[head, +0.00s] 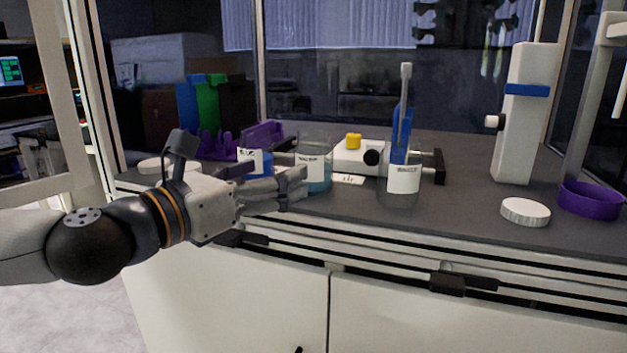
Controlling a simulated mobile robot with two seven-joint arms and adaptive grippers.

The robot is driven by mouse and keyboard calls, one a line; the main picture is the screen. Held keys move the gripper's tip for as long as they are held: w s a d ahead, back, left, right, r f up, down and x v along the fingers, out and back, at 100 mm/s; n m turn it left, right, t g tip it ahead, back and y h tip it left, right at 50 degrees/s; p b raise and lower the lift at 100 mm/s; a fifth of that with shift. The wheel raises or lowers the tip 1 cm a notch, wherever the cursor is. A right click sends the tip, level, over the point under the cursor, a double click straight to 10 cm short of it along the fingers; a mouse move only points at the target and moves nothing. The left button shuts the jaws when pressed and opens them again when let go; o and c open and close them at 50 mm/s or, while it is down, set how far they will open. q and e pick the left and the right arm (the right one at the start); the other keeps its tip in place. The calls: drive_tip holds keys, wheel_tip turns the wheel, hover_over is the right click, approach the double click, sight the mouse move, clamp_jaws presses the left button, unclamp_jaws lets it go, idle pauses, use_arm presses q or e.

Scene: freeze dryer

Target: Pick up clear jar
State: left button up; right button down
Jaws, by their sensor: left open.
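A clear jar (313,146) with a white label and bluish contents low down stands on the dark bench, left of centre. My left gripper (300,187) reaches in from the left, open, with its fingertips at the jar's lower left side. I cannot tell whether they touch it. The fingers partly hide a blue labelled container (257,161) behind them. A second clear labelled vessel (403,180) stands to the right. My right gripper is not in view.
A white device (352,158) with a yellow knob stands behind the jar. Purple racks (262,134) are behind left. A white lid (525,211), a purple ring (590,199) and a white stand (526,115) are at right. The bench's front edge runs below the gripper.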

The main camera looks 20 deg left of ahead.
sight(303, 162)
use_arm(q)
drive_tip(key=x, duration=1.1)
drive_tip(key=shift+w+a+f+b, duration=0.1)
drive_tip(key=shift+w+f+b, duration=0.15)
drive_tip(key=shift+b, duration=0.15)
drive_tip(key=shift+s, duration=0.1)
drive_tip(key=c, duration=1.5)
